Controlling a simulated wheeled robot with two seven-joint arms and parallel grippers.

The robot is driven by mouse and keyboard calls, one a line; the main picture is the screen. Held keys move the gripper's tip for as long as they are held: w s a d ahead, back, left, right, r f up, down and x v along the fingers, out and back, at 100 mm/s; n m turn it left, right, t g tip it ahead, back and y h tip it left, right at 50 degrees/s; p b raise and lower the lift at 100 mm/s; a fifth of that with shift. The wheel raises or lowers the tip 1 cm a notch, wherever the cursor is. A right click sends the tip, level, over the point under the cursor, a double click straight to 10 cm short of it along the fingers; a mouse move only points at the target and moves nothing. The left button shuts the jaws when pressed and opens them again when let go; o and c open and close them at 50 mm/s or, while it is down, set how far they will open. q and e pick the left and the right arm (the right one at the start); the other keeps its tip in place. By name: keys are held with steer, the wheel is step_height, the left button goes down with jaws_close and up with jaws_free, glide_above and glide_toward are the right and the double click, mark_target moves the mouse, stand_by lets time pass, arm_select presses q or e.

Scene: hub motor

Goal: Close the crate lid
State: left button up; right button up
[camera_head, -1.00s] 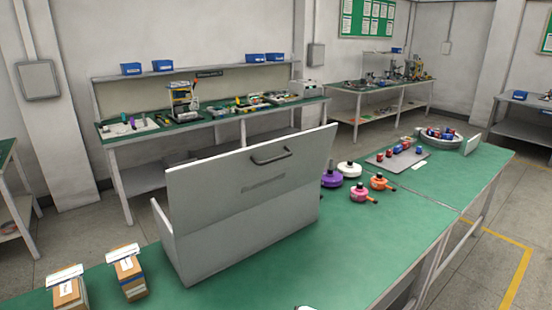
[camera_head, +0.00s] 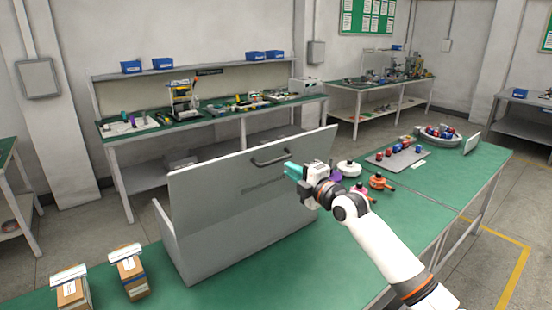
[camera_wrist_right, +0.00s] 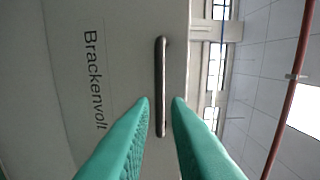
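The grey crate (camera_head: 240,240) stands on the green bench, with its lid (camera_head: 215,190) raised upright and facing me. A dark bar handle (camera_head: 270,158) is fixed near the lid's top edge. My right gripper (camera_head: 290,170) is in front of the lid, just right of and below the handle. In the right wrist view, the two teal fingers (camera_wrist_right: 160,102) are apart, with the handle (camera_wrist_right: 161,85) lined up between and beyond their tips. I cannot tell whether the tips reach around it. The crate's inside is hidden behind the lid. My left gripper is not in view.
Two cardboard boxes (camera_head: 128,272) (camera_head: 72,290) stand left of the crate. Right of it are a white round part (camera_head: 348,169), an orange part (camera_head: 380,181) and a grey tray (camera_head: 412,160). The bench (camera_head: 400,215) is clear toward its front right edge.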

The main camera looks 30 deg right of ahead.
mark_target(276, 161)
steer(key=w, duration=0.2)
steer(key=w+p, duration=0.1)
steer(key=w, duration=0.4)
steer(key=shift+w+a+r, duration=0.15)
steer(key=shift+w+a, duration=0.1)
steer(key=shift+a, duration=0.1)
steer(key=shift+c, duration=0.5)
jaws_close()
